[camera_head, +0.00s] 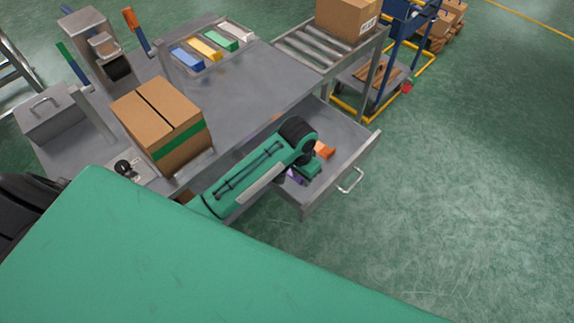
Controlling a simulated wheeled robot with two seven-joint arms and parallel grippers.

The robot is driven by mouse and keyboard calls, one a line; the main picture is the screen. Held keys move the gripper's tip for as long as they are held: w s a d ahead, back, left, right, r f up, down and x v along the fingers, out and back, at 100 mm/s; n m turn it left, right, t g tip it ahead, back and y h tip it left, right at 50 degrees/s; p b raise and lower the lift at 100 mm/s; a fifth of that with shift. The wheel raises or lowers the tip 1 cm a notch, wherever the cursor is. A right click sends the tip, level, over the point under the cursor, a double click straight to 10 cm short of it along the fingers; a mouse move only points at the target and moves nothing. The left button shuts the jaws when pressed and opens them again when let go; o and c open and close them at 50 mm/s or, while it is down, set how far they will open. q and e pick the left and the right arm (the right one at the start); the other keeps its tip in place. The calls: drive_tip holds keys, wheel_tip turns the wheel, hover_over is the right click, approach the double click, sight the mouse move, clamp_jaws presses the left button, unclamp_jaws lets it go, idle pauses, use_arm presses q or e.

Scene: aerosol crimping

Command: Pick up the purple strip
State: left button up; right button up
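A small purple strip (296,178) shows in part inside the open drawer (345,150) of the grey workbench. My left arm covers much of the drawer and hides part of the strip. My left gripper (306,172) points down into the drawer beside the strip. Its fingers are too small and too hidden to tell whether they are open or shut, or whether they touch the strip. My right gripper is not in view.
An orange piece (323,150) lies in the drawer beyond my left wrist. A cardboard box (162,122) with a green band stands on the bench (250,85). Blue, yellow, green and white pieces (205,47) sit at the back. A roller conveyor (318,48) adjoins it.

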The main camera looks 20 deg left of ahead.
use_arm(q)
drive_tip(key=w+a+r, duration=0.1)
drive_tip(key=w+r, duration=0.1)
drive_tip(key=w, duration=0.4)
drive_tip(key=shift+g+y, duration=0.3)
drive_tip(key=shift+y, duration=0.1)
wheel_tip(320, 180, down, 13)
drive_tip(key=shift+f+p, duration=0.15)
drive_tip(key=shift+p, duration=0.45)
clamp_jaws()
